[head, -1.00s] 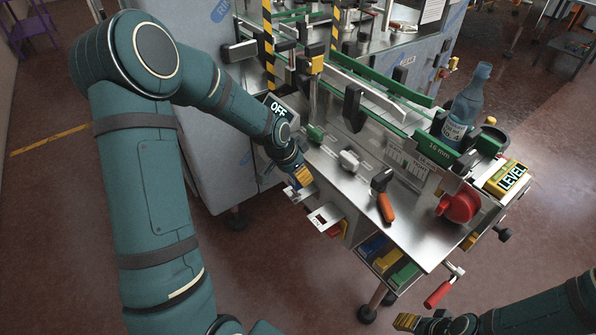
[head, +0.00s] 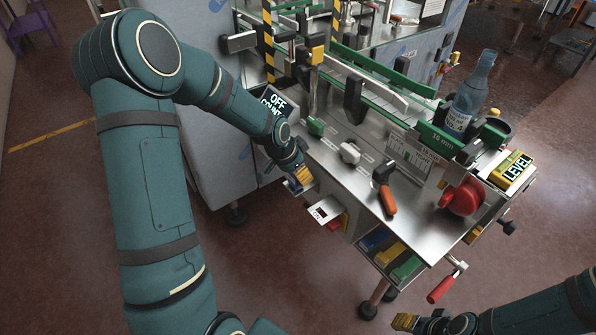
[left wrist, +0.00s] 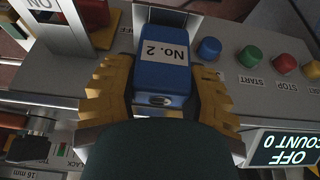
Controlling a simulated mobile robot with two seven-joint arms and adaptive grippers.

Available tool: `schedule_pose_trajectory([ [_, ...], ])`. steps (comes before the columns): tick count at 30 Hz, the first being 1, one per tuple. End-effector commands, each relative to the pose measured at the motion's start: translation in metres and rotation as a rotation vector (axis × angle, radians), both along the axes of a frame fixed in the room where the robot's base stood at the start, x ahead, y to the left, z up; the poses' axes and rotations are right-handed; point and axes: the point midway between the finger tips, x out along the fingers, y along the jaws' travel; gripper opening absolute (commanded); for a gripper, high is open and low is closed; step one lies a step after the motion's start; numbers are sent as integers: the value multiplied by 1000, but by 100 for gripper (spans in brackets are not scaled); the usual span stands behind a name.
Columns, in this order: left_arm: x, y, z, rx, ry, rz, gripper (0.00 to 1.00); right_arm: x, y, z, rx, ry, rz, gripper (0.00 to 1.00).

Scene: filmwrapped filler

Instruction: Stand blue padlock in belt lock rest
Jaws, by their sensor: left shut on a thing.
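My left gripper (head: 302,180) is at the front left edge of the machine bench in the head view, below the OFF display. In the left wrist view its yellow fingers are shut on the sides of the blue padlock (left wrist: 162,65), which bears a white label reading No. 2. The padlock is mostly hidden in the head view. I cannot pick out the belt lock rest for certain. My right gripper (head: 420,324) is at the bottom right of the head view, away from the bench; its opening is not clear.
A white card holder (head: 325,210) sticks out just below the left gripper. Blue, green and red buttons (left wrist: 250,57) line the panel beside the padlock. An orange-handled lever (head: 386,200), red knob (head: 463,196) and bottle (head: 465,100) stand on the bench. Floor in front is clear.

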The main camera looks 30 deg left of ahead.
Motion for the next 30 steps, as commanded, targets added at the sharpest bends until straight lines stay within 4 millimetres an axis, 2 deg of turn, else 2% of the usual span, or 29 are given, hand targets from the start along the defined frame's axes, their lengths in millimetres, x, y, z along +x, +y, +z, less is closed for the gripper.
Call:
schedule_pose_trajectory([
  [28,0,0,-6,0,1,0,4,0,0,-6,0,0,0,47],
  [29,0,0,-6,0,1,0,55,0,0,-6,0,0,0,47],
  [30,0,0,-6,0,1,0,69,0,0,-6,0,0,0,47],
])
